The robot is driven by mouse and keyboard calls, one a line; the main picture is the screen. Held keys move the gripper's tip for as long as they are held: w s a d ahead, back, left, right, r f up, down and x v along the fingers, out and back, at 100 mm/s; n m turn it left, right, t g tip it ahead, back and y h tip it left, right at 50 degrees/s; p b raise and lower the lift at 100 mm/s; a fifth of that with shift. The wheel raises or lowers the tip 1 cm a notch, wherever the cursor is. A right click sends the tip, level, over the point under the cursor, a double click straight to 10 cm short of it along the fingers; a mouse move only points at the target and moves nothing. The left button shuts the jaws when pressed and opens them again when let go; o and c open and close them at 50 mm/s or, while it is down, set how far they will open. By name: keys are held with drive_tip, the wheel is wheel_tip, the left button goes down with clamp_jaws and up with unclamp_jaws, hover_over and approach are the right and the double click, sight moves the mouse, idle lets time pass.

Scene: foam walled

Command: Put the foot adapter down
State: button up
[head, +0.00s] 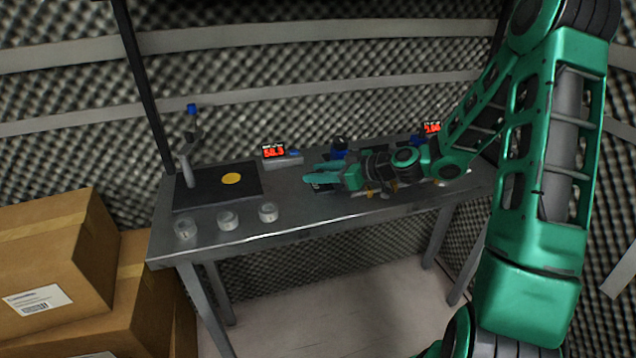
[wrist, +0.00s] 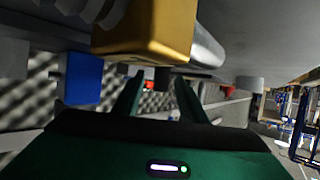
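My gripper (head: 318,179) is low over the right half of the grey workbench (head: 290,222), its fingers pointing left. In the wrist view the two green fingers (wrist: 160,98) stand apart, with a small dark stub (wrist: 162,78) showing between their tips. A gold block (wrist: 145,38) with a silver rounded part (wrist: 206,48) beside it is close in front of the camera and hides what lies behind it. I cannot pick out the foot adapter for sure, nor tell whether the fingers touch anything. In the head view small gold parts (head: 371,191) show just below my gripper.
A black plate (head: 205,200) with a yellow disc (head: 231,178) and a blue-topped post stands at the bench's left. A red display (head: 273,151) stands behind. Cardboard boxes (head: 50,260) are on the left.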

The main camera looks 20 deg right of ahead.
clamp_jaws()
drive_tip(key=shift+r, duration=0.15)
